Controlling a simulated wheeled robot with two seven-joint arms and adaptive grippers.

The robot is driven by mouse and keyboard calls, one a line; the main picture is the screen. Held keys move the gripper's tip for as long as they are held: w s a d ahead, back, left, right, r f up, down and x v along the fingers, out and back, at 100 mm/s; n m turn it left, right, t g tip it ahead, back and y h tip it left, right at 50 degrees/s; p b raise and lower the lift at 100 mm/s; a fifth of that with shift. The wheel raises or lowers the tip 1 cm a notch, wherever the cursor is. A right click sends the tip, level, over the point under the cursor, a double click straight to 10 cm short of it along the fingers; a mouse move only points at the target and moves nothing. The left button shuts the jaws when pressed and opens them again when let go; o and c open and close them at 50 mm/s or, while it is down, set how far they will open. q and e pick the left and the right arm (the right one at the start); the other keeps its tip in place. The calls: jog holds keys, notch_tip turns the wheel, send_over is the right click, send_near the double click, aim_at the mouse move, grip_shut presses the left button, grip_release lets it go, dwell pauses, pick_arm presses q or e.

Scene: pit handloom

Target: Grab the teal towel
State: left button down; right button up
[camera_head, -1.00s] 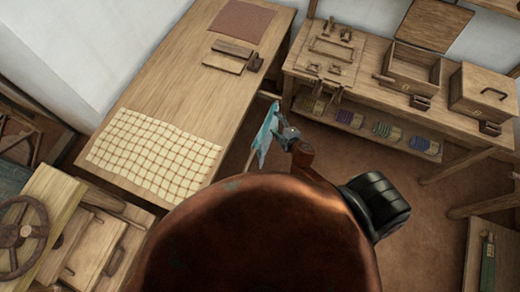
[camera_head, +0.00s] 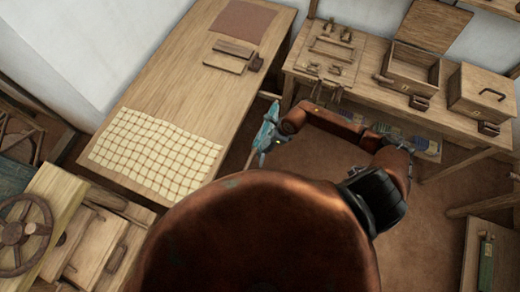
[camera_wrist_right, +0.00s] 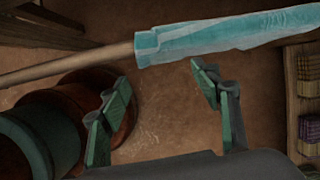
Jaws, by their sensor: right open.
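The teal towel (camera_wrist_right: 230,36) hangs along a wooden rod (camera_wrist_right: 65,66) across the top of the right wrist view. In the head view the towel (camera_head: 272,113) shows beside the table's right edge, partly covered by my right gripper (camera_head: 264,138). In the wrist view my right gripper (camera_wrist_right: 160,78) is open, its two fingers apart and pointing toward the towel. Bare floor shows between the fingers, and the towel lies beyond the tips, not between them.
A long wooden table (camera_head: 185,90) with a checked cloth (camera_head: 155,148) stands left of the towel. A workbench (camera_head: 370,80) with an open box (camera_head: 412,70) and a lower shelf stands at the upper right.

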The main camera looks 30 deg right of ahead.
jog(key=b+x, duration=0.7)
jog(key=x, duration=0.2)
jog(key=shift+f, duration=0.25)
jog(key=shift+w+a+f, duration=0.1)
jog(key=shift+a+f, duration=0.05)
jog(key=shift+b+x, duration=1)
jog(key=shift+x, duration=0.35)
grip_shut()
dwell(1.0)
